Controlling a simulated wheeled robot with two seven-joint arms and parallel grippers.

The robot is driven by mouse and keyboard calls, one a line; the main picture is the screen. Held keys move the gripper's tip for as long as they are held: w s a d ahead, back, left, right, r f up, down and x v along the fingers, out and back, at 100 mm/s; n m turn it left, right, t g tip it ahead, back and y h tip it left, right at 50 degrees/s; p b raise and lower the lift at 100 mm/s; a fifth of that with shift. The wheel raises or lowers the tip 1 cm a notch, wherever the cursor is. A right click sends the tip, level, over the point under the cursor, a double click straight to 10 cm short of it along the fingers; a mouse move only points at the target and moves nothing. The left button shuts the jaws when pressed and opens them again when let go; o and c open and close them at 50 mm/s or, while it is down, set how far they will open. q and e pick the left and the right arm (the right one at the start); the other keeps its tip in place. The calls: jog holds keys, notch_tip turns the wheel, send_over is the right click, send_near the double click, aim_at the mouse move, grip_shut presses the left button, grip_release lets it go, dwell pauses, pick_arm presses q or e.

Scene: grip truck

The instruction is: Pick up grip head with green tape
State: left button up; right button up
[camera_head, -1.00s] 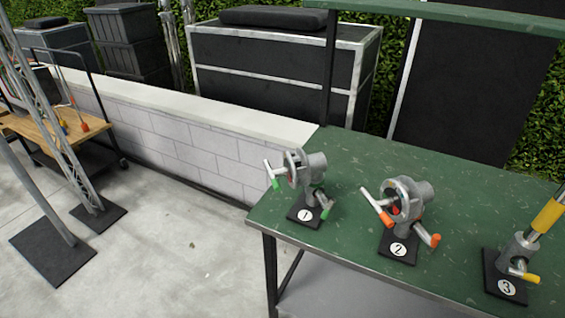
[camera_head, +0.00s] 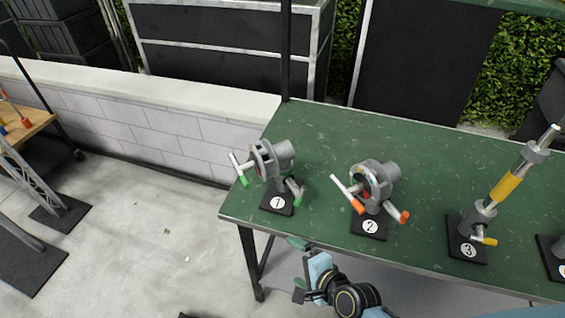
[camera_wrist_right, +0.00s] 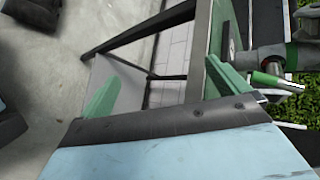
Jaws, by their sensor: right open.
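The grip head with green tape (camera_head: 270,160) stands on the black base marked 1 (camera_head: 277,200), near the left end of the green table. Green tape shows on its handle ends. My right gripper (camera_head: 298,262) is open and empty, in front of the table's front edge, below and apart from this head. In the right wrist view the two green fingertips (camera_wrist_right: 165,88) are spread apart, and part of the green-taped head (camera_wrist_right: 272,68) shows at the upper right. My left gripper is not in view.
The green table (camera_head: 330,130) holds an orange-taped grip head (camera_head: 374,182) on base 2 and a yellow-taped piece (camera_head: 505,185) on base 3. A post (camera_head: 286,50) rises at the table's back. A low white wall (camera_head: 150,125) stands behind left.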

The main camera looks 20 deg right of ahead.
jog(key=w+r+m+t, duration=0.4)
jog(key=r+m, duration=0.4)
jog(key=r, duration=0.2)
jog(key=m+t+h+p, duration=0.1)
jog(key=m+t+p, duration=0.15)
jog(key=m, duration=0.65)
send_near(276, 150)
jog(key=shift+t, duration=0.35)
jog(key=shift+w+a+f, duration=0.15)
jog(key=shift+w+a, duration=0.2)
jog(key=shift+w, duration=1.25)
jog(key=shift+w+a+f, duration=0.15)
jog(key=shift+w+a, duration=0.15)
jog(key=shift+w, duration=1.35)
jog(key=shift+w+a+f, duration=0.15)
jog(key=shift+w+a, duration=0.2)
jog(key=shift+w, duration=1.25)
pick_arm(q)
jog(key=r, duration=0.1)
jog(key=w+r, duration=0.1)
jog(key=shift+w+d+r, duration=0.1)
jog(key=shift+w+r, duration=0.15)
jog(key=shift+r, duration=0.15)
pick_arm(e)
jog(key=c, duration=1.6)
jog(key=shift+r, duration=0.1)
jog(key=shift+c, duration=1)
